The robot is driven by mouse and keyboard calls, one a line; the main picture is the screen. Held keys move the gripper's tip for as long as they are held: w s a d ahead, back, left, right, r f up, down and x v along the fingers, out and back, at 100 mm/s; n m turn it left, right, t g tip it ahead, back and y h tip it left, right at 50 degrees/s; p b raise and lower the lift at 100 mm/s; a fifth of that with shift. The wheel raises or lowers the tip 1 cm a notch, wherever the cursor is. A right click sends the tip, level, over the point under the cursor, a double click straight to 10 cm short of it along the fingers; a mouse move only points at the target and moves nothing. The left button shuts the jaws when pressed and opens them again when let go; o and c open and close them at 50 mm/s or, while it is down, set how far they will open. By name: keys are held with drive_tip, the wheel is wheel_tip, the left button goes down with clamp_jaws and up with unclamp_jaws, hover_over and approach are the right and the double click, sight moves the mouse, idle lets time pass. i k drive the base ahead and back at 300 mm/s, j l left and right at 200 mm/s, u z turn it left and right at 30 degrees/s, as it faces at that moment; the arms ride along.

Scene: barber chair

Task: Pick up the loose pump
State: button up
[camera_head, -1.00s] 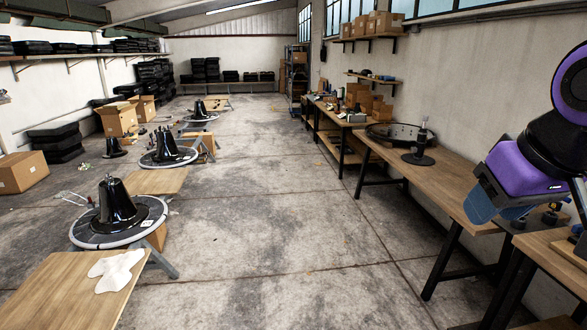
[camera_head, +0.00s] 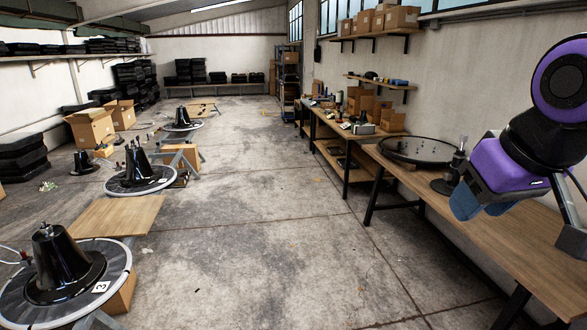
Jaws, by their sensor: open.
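A dark upright pump (camera_head: 459,160) with a wide round black foot stands on the long wooden workbench (camera_head: 497,240) at the right. My purple gripper (camera_head: 480,204) with blue fingers appears beside it in the picture and hides part of its right side. The gripper is open and empty, and I see no contact with the pump. Black bell-shaped pumps (camera_head: 62,262) stand on round white-rimmed bases along the left. Another small black bell-shaped unit (camera_head: 83,163) stands on the floor at the far left.
A large black ring (camera_head: 415,150) lies on the right workbench behind the pump. Cardboard boxes (camera_head: 360,100) stand on the bench farther back, under wall shelves (camera_head: 382,82). The concrete aisle (camera_head: 240,220) between the benches and the left row is clear.

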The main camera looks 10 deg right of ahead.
sight(445, 186)
drive_tip(key=i+z, duration=0.15)
drive_tip(key=i, duration=0.75)
drive_tip(key=i+j+z, duration=0.2)
drive_tip(key=i, duration=0.65)
drive_tip(key=i+z, duration=0.25)
drive_tip(key=i, duration=0.2)
drive_tip(key=i+z, duration=0.25)
drive_tip(key=i, duration=0.25)
drive_tip(key=i+j+z, duration=0.1)
drive_tip(key=i+z, duration=0.15)
drive_tip(key=i, duration=0.2)
drive_tip(key=i+j+z, duration=0.25)
drive_tip(key=i, duration=0.2)
drive_tip(key=i+j+z, duration=0.1)
drive_tip(key=i+z, duration=0.15)
drive_tip(key=i+j+z, duration=0.25)
drive_tip(key=i+l, duration=0.05)
drive_tip(key=i, duration=0.05)
